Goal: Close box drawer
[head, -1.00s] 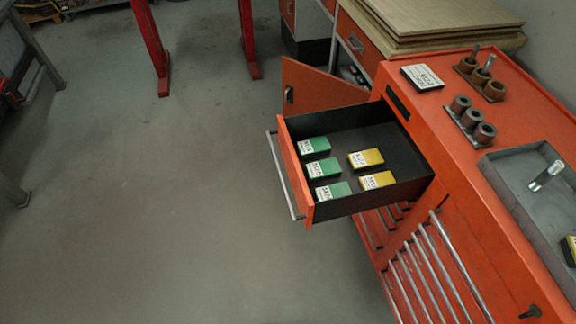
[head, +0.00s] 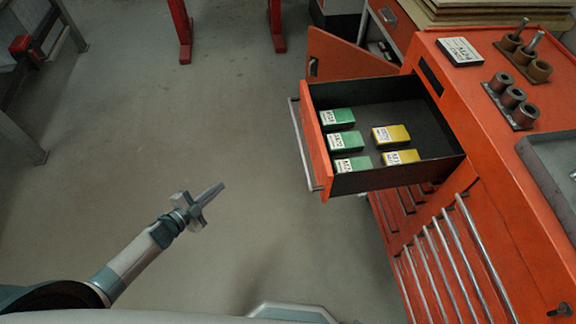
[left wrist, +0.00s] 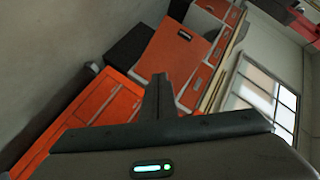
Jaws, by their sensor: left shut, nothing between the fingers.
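The box drawer (head: 312,150) is pulled out from the orange tool cabinet (head: 475,130). It has an orange front, a long metal handle bar (head: 303,145) and a black inside holding green boxes (head: 346,142) and yellow boxes (head: 391,135). My left gripper (head: 217,191) is shut and empty, to the left of the drawer front and apart from it, over the floor. In the left wrist view my shut fingers (left wrist: 158,92) point toward orange cabinets seen at a slant. My right gripper is not in view.
An orange door (head: 340,60) stands open behind the drawer. The cabinet top holds a small labelled box (head: 460,51), socket holders (head: 514,100) and a grey tray (head: 555,165). More closed drawers with bar handles (head: 440,250) are below.

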